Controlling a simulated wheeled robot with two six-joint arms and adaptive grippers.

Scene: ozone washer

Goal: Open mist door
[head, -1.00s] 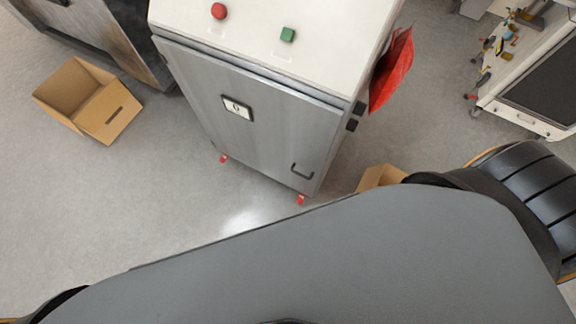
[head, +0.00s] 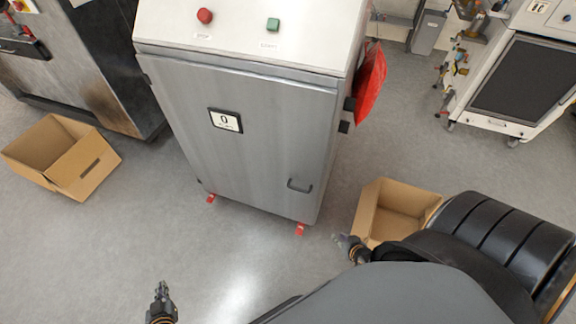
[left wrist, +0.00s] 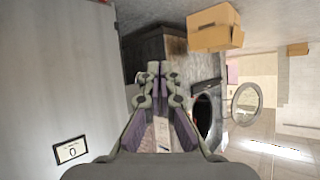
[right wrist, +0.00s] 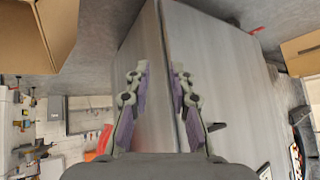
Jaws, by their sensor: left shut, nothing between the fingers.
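The mist door is the grey metal front (head: 240,150) of a cabinet with a white sloped top, and it looks closed. It has a numbered display (head: 225,120) and a small dark handle (head: 300,186) at its lower right. My left gripper (head: 161,290) is shut and empty, low and in front of the cabinet's left side. My right gripper (head: 345,241) is apart from the handle, lower and to its right. In the right wrist view my right gripper (right wrist: 156,70) has its fingers spread with nothing between them; the cabinet corner and handle (right wrist: 216,127) lie beyond.
Open cardboard boxes stand on the floor at left (head: 75,160) and right (head: 395,210), the right one close to my right gripper. A red button (head: 205,15) and green button (head: 273,24) sit on the cabinet top. A red cloth-like item (head: 370,82) hangs on its right side.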

